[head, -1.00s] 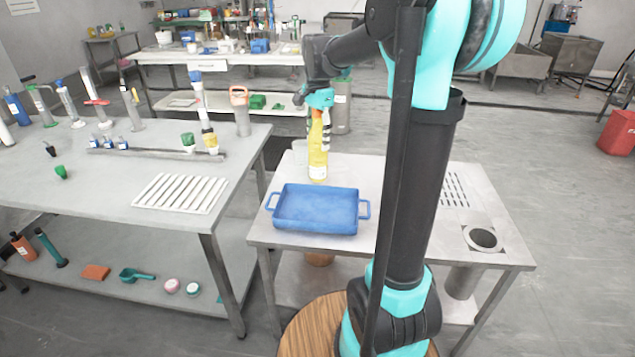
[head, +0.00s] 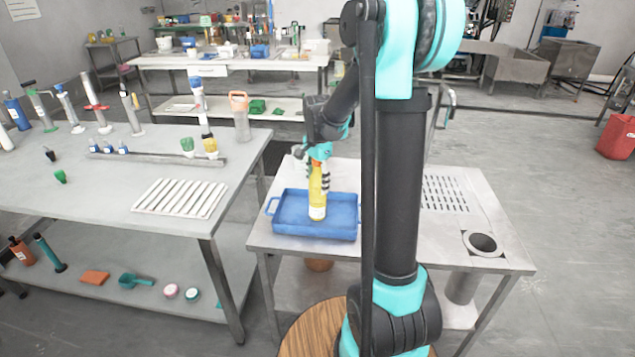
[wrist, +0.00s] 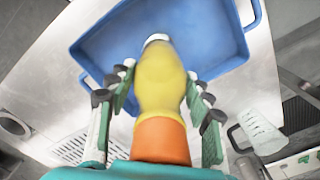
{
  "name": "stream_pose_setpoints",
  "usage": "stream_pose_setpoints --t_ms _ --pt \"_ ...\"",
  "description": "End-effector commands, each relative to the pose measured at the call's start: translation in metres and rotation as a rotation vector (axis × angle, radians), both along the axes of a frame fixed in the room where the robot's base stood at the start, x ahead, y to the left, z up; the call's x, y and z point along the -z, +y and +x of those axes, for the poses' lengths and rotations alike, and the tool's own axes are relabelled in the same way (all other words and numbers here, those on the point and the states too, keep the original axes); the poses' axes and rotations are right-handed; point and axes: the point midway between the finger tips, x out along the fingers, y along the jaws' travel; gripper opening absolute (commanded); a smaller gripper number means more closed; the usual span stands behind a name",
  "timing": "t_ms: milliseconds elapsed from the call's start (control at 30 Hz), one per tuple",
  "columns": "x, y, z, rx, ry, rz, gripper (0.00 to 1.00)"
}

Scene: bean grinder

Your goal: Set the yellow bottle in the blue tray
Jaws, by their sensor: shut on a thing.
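The yellow bottle (head: 318,196) has an orange top and a pale label, and it is upright in the head view. My gripper (head: 318,172) is shut around its upper part from above. The blue tray (head: 288,222) lies on the small metal table, and the bottle appears over its inside, towards the right. In the wrist view the bottle (wrist: 160,80) runs from its orange top between my gripper's fingers (wrist: 158,110) to its far end over the blue tray (wrist: 215,35). I cannot tell whether its base touches the tray floor.
The metal table (head: 440,225) has a slotted patch (head: 445,195) and a round hole (head: 483,243) at the right. A clear measuring cup (wrist: 258,128) stands beside the tray in the wrist view. The long grey table (head: 110,170) at left bears a white slatted rack (head: 180,198).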

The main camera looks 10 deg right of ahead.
Motion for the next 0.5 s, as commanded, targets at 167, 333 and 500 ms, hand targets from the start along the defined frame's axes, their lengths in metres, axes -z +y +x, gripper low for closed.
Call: stream_pose_setpoints --t_ms 167,333,500 --pt "-0.0003 0.0000 0.0000 0.000 0.000 0.000 0.00" --pt "0.0020 0.0000 0.0001 0.000 0.000 0.000 0.57" --pt "0.0018 0.0000 0.0001 0.000 0.000 0.000 0.71"
